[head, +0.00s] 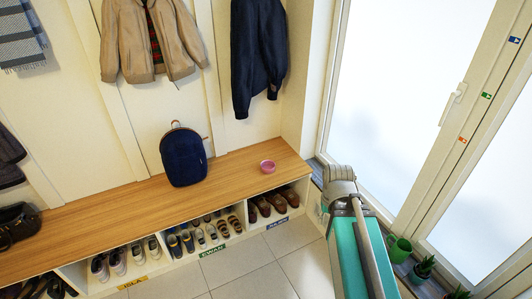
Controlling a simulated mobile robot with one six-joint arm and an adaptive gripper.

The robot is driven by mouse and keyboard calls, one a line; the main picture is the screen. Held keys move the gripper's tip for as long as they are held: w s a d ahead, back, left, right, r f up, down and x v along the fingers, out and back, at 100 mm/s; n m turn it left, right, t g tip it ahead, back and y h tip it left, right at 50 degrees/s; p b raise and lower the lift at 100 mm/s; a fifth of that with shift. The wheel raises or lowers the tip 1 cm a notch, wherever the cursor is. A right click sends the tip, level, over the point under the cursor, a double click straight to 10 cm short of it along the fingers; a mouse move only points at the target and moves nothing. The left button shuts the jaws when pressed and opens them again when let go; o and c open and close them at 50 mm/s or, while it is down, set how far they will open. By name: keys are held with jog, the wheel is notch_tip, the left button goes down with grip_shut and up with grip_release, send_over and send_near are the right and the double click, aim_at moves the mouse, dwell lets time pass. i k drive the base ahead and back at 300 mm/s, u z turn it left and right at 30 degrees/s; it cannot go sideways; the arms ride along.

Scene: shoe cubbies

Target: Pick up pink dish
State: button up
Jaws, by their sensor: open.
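The pink dish (267,166) is a small round bowl standing upright on the wooden bench top (110,205), near its right end. It is to the right of a dark blue backpack (183,155), with bare wood between them. Part of my arm shows at the lower right, to the right of the bench end and well apart from the dish. I cannot make out my gripper's fingers in the head view.
Cubbies under the bench hold several pairs of shoes (264,207). A tan jacket (150,38) and a dark jacket (258,50) hang above. A green mug (399,249) and potted plants (424,266) stand by the window. The tiled floor (250,275) in front is clear.

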aim_at(268, 166)
jog(key=u, duration=0.2)
jog(key=i, duration=1.4)
jog(key=u, duration=0.2)
